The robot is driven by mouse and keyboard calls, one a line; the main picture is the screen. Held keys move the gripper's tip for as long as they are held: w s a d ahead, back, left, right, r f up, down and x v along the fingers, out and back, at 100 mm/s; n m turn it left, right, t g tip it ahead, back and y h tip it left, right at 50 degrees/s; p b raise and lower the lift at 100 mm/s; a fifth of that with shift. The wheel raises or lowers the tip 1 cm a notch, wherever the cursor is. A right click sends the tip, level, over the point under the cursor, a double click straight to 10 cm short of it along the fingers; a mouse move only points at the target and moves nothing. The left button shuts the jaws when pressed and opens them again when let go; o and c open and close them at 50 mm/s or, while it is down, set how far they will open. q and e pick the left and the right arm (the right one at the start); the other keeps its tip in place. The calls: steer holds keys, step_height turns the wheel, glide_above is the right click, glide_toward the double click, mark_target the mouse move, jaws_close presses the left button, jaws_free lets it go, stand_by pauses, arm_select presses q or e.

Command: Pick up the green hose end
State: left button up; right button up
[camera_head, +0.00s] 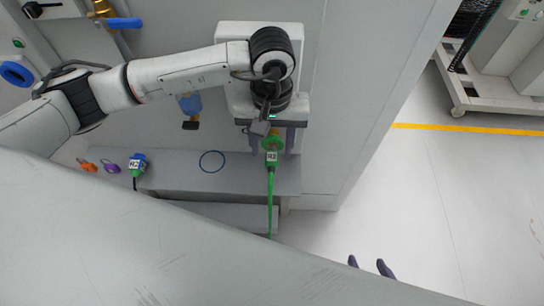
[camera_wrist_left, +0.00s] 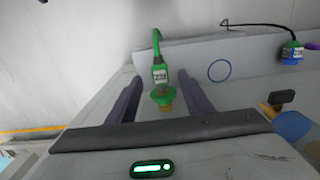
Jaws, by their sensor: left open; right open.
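The green hose end (camera_head: 271,158) carries a white label. It sits at a yellow-green round fitting (camera_head: 272,142), and its green hose runs down the picture. In the left wrist view the hose end (camera_wrist_left: 160,76) stands upright in the picture above the fitting (camera_wrist_left: 163,97). My left gripper (camera_head: 271,150) is open, with one dark purple finger on each side of the hose end and fitting. I see a gap on both sides; how deep the hose end lies between the fingers I cannot tell. My right gripper (camera_head: 369,264) shows only its fingertips, apart and empty, over the floor.
A blue-handled valve (camera_head: 122,23) is on the panel. Open floor (camera_head: 430,200) lies to the right, with a wheeled white machine beyond.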

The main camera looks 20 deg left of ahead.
mark_target(272, 162)
arm_select(q)
step_height(272, 162, down, 4)
steer(key=shift+f, duration=0.1)
jaws_close()
stand_by(0.4)
steer(key=shift+s+d+r, duration=0.15)
steer(key=shift+s+r, duration=0.2)
steer(key=shift+r, duration=0.15)
steer(key=s+d+r, duration=0.1)
steer(key=s+r, duration=0.2)
steer(key=s, duration=0.3)
steer(key=s+d+r+b, duration=0.1)
steer(key=s+d+r, duration=0.1)
steer(key=s+r, duration=0.2)
steer(key=s, duration=0.2)
steer(key=shift+s+d+b, duration=0.3)
steer(key=shift+s, duration=0.1)
steer(key=shift+r, duration=0.1)
